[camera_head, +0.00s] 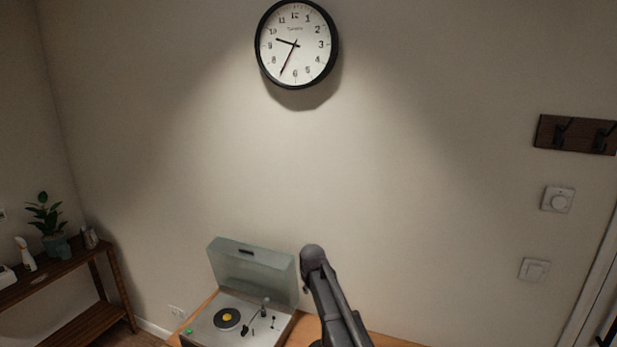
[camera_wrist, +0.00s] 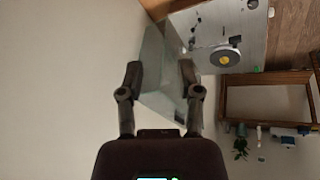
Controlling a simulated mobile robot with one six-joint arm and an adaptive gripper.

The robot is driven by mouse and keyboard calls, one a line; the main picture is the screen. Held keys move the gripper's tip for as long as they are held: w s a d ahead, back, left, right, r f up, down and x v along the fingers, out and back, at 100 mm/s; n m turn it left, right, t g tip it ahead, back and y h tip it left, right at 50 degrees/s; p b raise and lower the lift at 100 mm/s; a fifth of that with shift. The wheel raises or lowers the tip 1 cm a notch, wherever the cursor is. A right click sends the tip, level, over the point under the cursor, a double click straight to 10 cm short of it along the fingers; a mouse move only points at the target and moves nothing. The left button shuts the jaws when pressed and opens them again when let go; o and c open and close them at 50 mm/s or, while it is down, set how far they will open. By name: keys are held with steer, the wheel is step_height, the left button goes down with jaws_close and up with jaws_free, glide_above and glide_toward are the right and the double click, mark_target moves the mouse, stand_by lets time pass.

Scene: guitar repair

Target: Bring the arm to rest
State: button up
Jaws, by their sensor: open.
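My gripper (camera_wrist: 160,78) shows in the wrist view with its two fingers spread apart and nothing between them. Behind the fingers are the wall and the raised clear lid (camera_wrist: 153,75) of a record player. In the head view my dark arm rises at the bottom centre, just right of the record player (camera_head: 208,322). The gripper itself cannot be made out in the head view.
The record player stands on a wooden top (camera_head: 301,331) against the wall, its lid (camera_head: 252,267) up. A dark wooden shelf (camera_head: 105,282) with a potted plant (camera_head: 46,215) is at left.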

steer(key=s+d+f+m+g+b, duration=0.1)
steer(key=s+d, duration=0.4)
steer(key=s, duration=0.5)
steer(key=s+d+f+m+g+b, duration=0.2)
steer(key=s+d+f+m+b, duration=0.2)
steer(key=s, duration=0.7)
steer(key=s+d+f+m+g+b, duration=0.1)
steer(key=s+d+f+m+b, duration=0.2)
steer(key=s+d+f, duration=0.3)
steer(key=s+d, duration=0.1)
steer(key=s, duration=0.3)
steer(key=shift+s+d+f+g+b, duration=0.2)
steer(key=shift+g+b, duration=0.1)
steer(key=shift+b, duration=0.1)
